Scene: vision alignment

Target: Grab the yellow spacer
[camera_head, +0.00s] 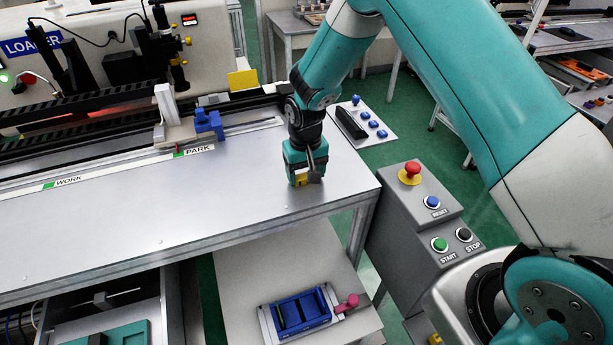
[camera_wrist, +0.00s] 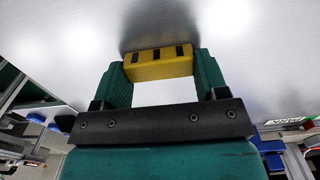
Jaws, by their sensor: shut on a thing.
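The yellow spacer (camera_wrist: 158,64) is a small yellow block with dark marks on its face. In the wrist view it sits between the two green fingers of my gripper (camera_wrist: 160,70), which touch it on both sides. In the head view my gripper (camera_head: 304,179) points down over the right end of the grey table. The yellow spacer (camera_head: 301,180) shows there only in part, at the fingertips. I cannot tell whether it touches the table top or is just above it.
The table top (camera_head: 150,215) is mostly clear. A blue block (camera_head: 208,124) stands by the rail near the PARK label. A control box (camera_head: 415,215) with buttons stands to the right. A blue fixture (camera_head: 301,312) lies on the lower shelf in front.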

